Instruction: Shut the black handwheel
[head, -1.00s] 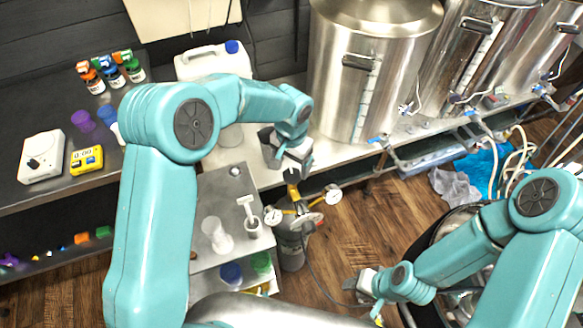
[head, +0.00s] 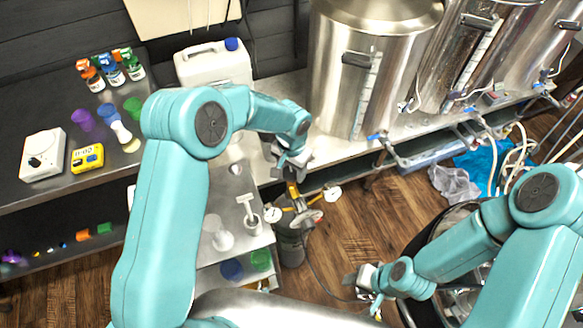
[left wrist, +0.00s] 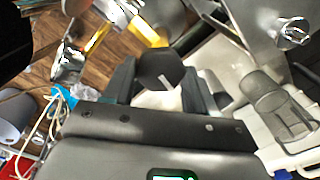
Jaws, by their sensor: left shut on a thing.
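The black handwheel (left wrist: 160,70) shows in the left wrist view as a dark faceted knob between the two fingers of my left gripper (left wrist: 162,88). The gripper is shut on it. In the head view my left gripper (head: 291,166) is above the brass valve (head: 293,191) of a grey gas cylinder (head: 291,248), and the handwheel is mostly hidden there. Dial gauges (head: 333,194) sit on the regulator by the valve. My right gripper (head: 362,282) is low and to the right, away from the cylinder; its opening is unclear.
Steel kettles (head: 365,75) stand on the bench behind the cylinder. A small shelf cart (head: 236,188) with a clear cylinder and a stand is just left of it. A white jerrycan (head: 213,65) is behind my left arm. Open wooden floor (head: 345,235) lies right of the cylinder.

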